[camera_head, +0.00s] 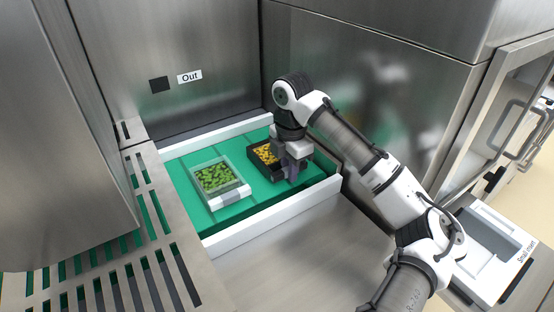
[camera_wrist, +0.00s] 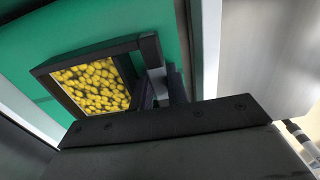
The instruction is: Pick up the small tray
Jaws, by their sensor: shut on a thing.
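The small tray (camera_head: 255,163) is black and holds yellow pieces. It sits on the green belt, at the right of the other tray in the head view. In the wrist view the small tray (camera_wrist: 100,55) shows its dark rim and the yellow contents. My gripper (camera_head: 291,170) is at the tray's right edge, pointing down. In the wrist view my gripper's fingers (camera_wrist: 165,88) are shut on the tray's edge wall. The arm hides part of the tray in the head view. I cannot tell whether the tray is lifted off the belt.
A larger clear tray (camera_head: 239,190) with green contents lies left on the green belt (camera_head: 262,205). White rails (camera_head: 270,232) border the belt. Steel walls stand behind and right, with an "Out" label (camera_head: 189,76). A slotted steel panel (camera_head: 150,250) is at left. A "Small insert" (camera_head: 490,245) lies right.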

